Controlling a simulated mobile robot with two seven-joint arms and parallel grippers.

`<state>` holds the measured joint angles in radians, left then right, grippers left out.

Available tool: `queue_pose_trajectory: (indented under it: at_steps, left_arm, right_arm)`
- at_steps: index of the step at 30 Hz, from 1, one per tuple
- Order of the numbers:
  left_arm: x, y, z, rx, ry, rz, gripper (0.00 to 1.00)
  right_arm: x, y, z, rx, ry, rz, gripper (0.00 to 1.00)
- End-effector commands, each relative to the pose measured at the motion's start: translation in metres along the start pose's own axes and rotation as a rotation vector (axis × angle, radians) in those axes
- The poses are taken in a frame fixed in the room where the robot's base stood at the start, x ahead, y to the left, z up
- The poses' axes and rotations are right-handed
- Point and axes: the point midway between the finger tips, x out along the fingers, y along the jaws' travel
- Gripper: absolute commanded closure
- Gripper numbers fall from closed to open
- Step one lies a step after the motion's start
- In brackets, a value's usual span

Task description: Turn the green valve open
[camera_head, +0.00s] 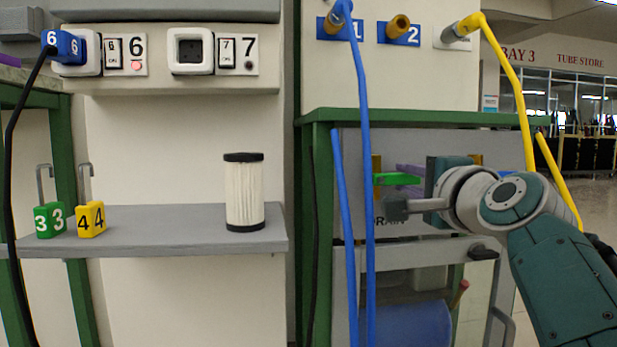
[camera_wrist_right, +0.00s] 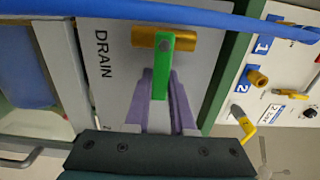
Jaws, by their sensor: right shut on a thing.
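The green valve handle (camera_head: 392,180) is on the grey panel marked DRAIN, under the green bench top. In the right wrist view the green handle (camera_wrist_right: 161,66) lies crosswise to a brass pipe body (camera_wrist_right: 183,46). My right gripper (camera_head: 408,178) reaches in from the right. Its purple fingers (camera_wrist_right: 160,92) are shut on the handle's free end, one on each side. The gripper and wrist hide part of the panel. My left gripper is not in view.
Blue hoses (camera_head: 364,130) hang in front of the panel, just left of the handle. A yellow hose (camera_head: 517,85) hangs behind my right arm. A grey shelf (camera_head: 160,225) at left bears a white filter (camera_head: 244,192) and green (camera_head: 50,221) and yellow (camera_head: 90,219) padlocks.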

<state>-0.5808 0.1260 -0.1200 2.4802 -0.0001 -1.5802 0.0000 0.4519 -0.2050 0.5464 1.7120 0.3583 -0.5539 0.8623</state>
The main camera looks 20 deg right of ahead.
Motion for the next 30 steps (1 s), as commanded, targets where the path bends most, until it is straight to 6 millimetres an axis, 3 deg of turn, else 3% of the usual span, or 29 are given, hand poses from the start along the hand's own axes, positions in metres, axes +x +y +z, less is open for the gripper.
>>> queue_pose_trajectory:
  at_steps: [17,30]
  left_arm:
    - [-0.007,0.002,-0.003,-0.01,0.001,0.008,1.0]
    - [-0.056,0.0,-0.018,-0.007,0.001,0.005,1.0]
  right_arm:
    - [0.0,-0.003,0.0,-0.037,-0.001,0.003,1.0]
    - [0.0,-0.021,0.003,-0.351,-0.003,0.006,1.0]
